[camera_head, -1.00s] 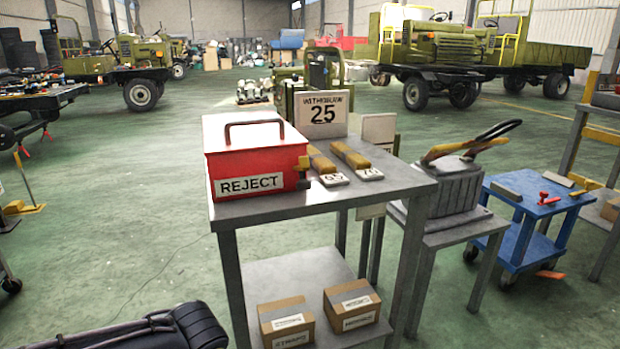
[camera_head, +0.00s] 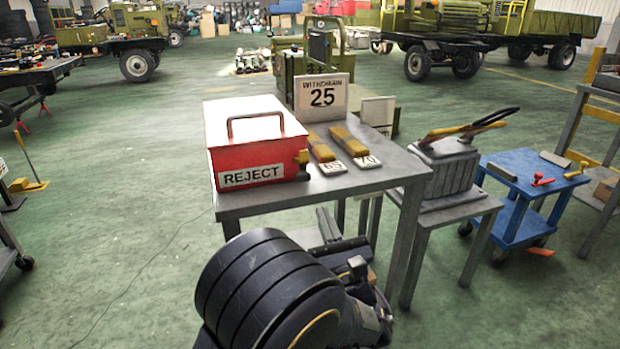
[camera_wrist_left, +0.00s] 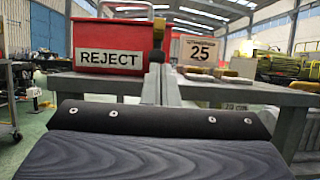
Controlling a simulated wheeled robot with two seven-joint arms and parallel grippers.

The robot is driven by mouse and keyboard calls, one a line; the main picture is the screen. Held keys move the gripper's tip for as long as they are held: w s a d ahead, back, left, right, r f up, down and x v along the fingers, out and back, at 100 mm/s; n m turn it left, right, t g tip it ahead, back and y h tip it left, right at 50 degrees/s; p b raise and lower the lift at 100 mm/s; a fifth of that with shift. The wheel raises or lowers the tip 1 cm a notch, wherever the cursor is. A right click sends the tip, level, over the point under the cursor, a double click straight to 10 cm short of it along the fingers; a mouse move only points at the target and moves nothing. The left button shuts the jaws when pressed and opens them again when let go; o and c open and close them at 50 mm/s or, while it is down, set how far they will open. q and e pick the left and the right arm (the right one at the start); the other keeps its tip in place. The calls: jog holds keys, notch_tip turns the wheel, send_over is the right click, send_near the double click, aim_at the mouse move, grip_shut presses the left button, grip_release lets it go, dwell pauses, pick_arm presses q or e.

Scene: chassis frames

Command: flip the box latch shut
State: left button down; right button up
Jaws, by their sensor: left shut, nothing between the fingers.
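The red box (camera_head: 238,150) with a REJECT label stands on the grey table, its handle up on the pale lid. The latch (camera_head: 301,161) is a small yellow and dark piece at the box's right front corner; its exact position is hard to tell. It also shows in the left wrist view (camera_wrist_left: 158,30) at the box's right edge. My left gripper (camera_head: 327,222) is in front of and below the table's front edge, below the latch and apart from it. In the left wrist view its fingers (camera_wrist_left: 155,78) are shut, empty and point at the table. My right gripper is out of view.
The grey table (camera_head: 375,182) also bears a sign reading 25 (camera_head: 323,97) and two yellow-handled tagged pieces (camera_head: 320,148) right of the box. Its front edge lies close to my left gripper. A smaller stand (camera_head: 445,175) and a blue cart (camera_head: 525,190) are at the right.

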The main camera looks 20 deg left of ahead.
aim_at(301, 165)
pick_arm(q)
jog(key=shift+w, duration=0.1)
jog(key=b+x, duration=0.1)
jog(key=x, duration=0.8)
jog(key=shift+w+a+r, duration=0.25)
